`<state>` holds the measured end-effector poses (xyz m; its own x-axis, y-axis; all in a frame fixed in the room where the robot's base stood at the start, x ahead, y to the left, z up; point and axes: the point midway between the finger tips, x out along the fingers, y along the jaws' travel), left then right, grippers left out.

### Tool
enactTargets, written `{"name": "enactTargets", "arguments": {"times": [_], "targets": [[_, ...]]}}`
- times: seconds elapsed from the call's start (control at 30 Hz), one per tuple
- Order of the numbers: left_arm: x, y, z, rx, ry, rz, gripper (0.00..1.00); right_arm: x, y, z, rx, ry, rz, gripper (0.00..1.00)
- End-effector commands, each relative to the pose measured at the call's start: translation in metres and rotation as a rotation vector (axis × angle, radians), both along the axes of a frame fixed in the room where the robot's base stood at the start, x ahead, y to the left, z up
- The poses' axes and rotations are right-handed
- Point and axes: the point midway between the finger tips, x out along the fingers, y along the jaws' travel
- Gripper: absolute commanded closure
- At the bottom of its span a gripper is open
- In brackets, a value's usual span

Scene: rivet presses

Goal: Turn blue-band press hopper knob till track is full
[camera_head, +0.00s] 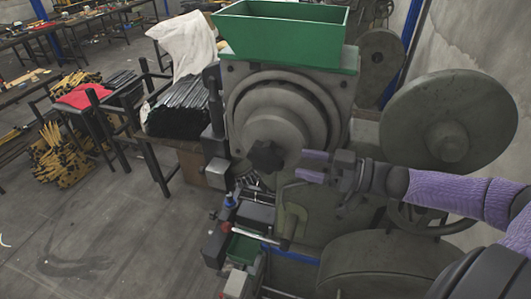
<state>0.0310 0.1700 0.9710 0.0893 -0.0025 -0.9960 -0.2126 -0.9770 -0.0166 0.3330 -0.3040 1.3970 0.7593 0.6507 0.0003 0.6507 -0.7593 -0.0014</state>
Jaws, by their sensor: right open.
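The press (340,125) stands in the middle of the head view, with a green hopper (282,36) on top. Below the hopper is a round grey housing with a dark lobed knob (266,157) at its front. A blue band (291,257) shows low on the press. My right gripper (311,165) comes in from the right, just to the right of the knob. Its purple-padded fingers are open and apart from the knob, with nothing between them. The track (247,183) below the knob is small and partly hidden, so I cannot tell how full it is. My left gripper is not in view.
A large grey flywheel (448,122) stands at the right, behind my right arm. A rack with black strips (178,112) and a white sack (186,45) is left of the press. The floor (90,225) at lower left is clear.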

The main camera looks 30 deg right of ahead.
Motion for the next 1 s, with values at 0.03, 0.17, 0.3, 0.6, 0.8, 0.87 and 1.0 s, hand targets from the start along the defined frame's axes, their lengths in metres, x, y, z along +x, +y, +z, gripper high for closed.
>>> {"name": "enactTargets", "arguments": {"times": [0.03, 0.17, 0.3, 0.6, 0.8, 0.87, 1.0], "targets": [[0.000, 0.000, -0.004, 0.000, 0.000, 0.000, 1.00, 0.005, 0.004, -0.001, 0.002, -0.004, 0.001, 0.32], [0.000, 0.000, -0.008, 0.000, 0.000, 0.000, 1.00, 0.020, 0.017, 0.000, 0.002, -0.006, -0.001, 0.32], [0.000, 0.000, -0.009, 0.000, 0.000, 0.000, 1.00, 0.035, 0.030, 0.001, 0.002, -0.006, -0.001, 0.32], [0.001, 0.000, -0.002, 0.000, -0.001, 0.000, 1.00, 0.063, 0.054, 0.001, 0.003, -0.002, -0.002, 0.32], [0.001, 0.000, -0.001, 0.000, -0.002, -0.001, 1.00, 0.069, 0.059, 0.000, -0.001, 0.001, -0.002, 0.32], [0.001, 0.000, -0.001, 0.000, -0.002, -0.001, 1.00, 0.069, 0.059, 0.000, -0.001, 0.001, -0.002, 0.32], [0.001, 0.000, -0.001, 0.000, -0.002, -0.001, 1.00, 0.068, 0.059, -0.001, -0.001, 0.001, -0.002, 0.32]]}}
